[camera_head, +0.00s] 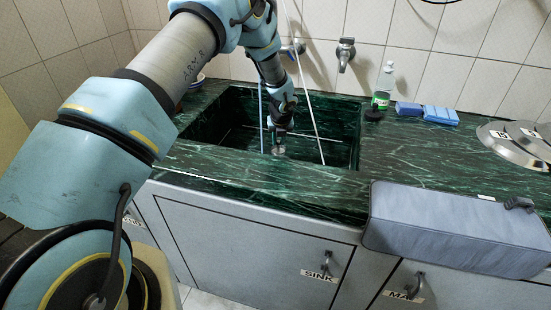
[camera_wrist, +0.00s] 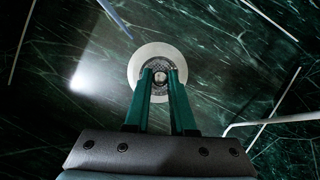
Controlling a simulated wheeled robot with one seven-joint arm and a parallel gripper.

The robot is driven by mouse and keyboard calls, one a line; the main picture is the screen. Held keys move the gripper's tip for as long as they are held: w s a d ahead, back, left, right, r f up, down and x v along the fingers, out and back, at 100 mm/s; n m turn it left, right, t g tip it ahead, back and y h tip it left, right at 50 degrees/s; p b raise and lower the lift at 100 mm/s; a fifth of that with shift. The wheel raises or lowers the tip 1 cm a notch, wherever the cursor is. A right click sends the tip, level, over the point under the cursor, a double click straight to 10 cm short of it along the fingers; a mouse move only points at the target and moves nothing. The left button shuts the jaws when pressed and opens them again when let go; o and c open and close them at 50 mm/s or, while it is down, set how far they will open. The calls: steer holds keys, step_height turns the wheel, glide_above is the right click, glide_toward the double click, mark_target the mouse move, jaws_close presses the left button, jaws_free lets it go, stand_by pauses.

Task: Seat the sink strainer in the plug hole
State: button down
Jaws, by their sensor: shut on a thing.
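My gripper (camera_head: 279,137) points down inside the dark green marble sink (camera_head: 341,148). In the wrist view my gripper (camera_wrist: 161,74) has its two green fingers closed on the small central knob of the sink strainer (camera_wrist: 140,62). The strainer is round, with a pale, wide rim and a darker mesh centre. In the head view the strainer (camera_head: 278,150) shows as a small light shape just under the fingertips. The plug hole cannot be made out; the strainer and fingers may cover it. I cannot tell whether the strainer touches the sink floor.
Thin white and blue tubes hang into the sink beside my arm. Taps (camera_head: 345,53) are on the tiled wall behind. A bottle (camera_head: 384,85), blue sponges (camera_head: 440,115) and metal lids (camera_head: 515,146) stand on the right counter. A grey padded block (camera_head: 455,230) is at the front right.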

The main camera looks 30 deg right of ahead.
step_height(320, 180, down, 8)
steer(key=shift+r+p, duration=0.25)
steer(key=shift+p, duration=0.45)
steer(key=shift+f, duration=0.1)
steer(key=c, duration=0.8)
jaws_free()
steer(key=shift+o, duration=0.2)
